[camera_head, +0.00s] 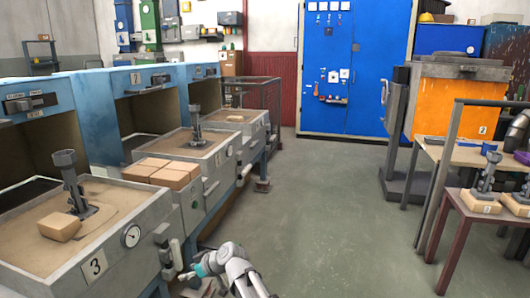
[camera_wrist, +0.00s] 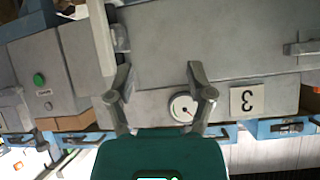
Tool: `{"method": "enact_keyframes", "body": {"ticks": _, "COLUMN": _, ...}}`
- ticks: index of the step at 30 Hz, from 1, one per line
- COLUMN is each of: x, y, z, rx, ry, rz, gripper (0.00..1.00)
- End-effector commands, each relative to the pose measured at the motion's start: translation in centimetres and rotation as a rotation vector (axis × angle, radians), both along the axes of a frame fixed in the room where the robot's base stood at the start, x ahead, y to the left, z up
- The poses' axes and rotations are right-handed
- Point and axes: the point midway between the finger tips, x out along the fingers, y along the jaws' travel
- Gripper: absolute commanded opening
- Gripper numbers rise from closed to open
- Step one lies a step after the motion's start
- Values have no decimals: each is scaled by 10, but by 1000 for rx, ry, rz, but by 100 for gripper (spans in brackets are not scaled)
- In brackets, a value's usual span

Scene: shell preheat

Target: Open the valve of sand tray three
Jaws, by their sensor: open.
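Sand tray three (camera_head: 62,262) is the grey sand-filled tray at the lower left of the head view, with a "3" plate (camera_head: 95,267) and a round gauge (camera_head: 130,235) on its front. A grey fitting with a pale upright bar (camera_head: 177,254) is by its right corner; I cannot tell whether this is the valve. My gripper (camera_head: 198,270) is low, right of this corner. In the wrist view my gripper (camera_wrist: 158,72) is open and empty, its fingers spread. The gauge (camera_wrist: 183,106) shows beyond them, and the plate (camera_wrist: 247,99) appears upside down.
A grey panel with a green button (camera_wrist: 39,79) is at the left of the wrist view. Tan bricks (camera_head: 160,172) lie between the trays. A second sand tray (camera_head: 205,143) stands behind. The floor (camera_head: 330,210) to the right is clear up to a small table (camera_head: 470,212).

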Motion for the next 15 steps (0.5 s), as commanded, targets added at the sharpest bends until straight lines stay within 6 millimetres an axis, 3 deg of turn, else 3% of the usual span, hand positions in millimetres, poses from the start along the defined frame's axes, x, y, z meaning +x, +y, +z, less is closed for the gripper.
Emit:
{"method": "enact_keyframes", "body": {"ticks": 8, "x": -11, "y": -114, "z": -27, "rx": -185, "ry": 215, "rz": -189, "gripper": 69}}
{"method": "enact_keyframes", "body": {"ticks": 15, "x": -36, "y": -225, "z": -47, "rx": -368, "ry": 433, "rz": -444, "gripper": 69}}
